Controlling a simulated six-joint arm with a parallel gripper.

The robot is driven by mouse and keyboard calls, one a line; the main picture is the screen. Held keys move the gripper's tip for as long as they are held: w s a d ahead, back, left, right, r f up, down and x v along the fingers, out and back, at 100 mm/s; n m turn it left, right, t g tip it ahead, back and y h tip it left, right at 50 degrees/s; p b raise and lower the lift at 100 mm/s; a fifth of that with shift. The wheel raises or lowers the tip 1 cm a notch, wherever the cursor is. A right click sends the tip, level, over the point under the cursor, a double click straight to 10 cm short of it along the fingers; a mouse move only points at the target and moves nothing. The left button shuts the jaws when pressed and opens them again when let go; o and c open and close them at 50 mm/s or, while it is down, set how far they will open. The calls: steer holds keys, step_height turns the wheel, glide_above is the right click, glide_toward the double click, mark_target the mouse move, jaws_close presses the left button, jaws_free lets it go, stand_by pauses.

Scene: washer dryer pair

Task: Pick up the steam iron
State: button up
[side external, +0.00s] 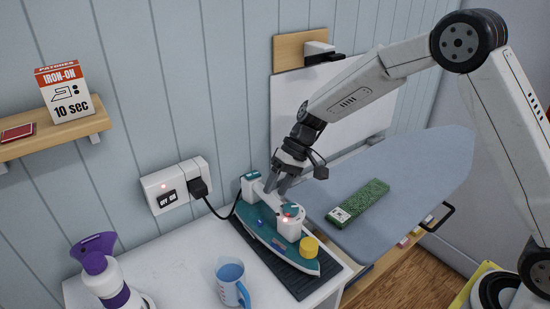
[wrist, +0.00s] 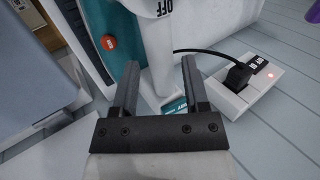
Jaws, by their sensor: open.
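The steam iron (side external: 268,235), teal and white with a red light and a yellow knob, sits on a dark ridged mat (side external: 315,284) on the white counter. My gripper (side external: 274,188) is open at the iron's rear part, coming down from above. In the wrist view, the iron's white handle (wrist: 158,72) runs between the two spread fingers of my gripper (wrist: 149,68). I cannot tell whether either finger touches it. The arm and fingers hide part of the iron in the side view.
A black cord runs from the iron to a wall socket (side external: 160,190). A blue jug (side external: 230,285) and a purple-topped spray bottle (side external: 105,270) stand on the counter. An ironing board (side external: 420,180) with a green box (side external: 360,203) is to the right. A shelf (side external: 60,130) is at left.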

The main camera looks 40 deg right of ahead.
steer(key=shift+a+f, duration=0.15)
steer(key=shift+f, duration=0.05)
steer(key=shift+x, duration=2.5)
steer(key=shift+c, duration=0.2)
jaws_close()
steer(key=shift+r, duration=0.1)
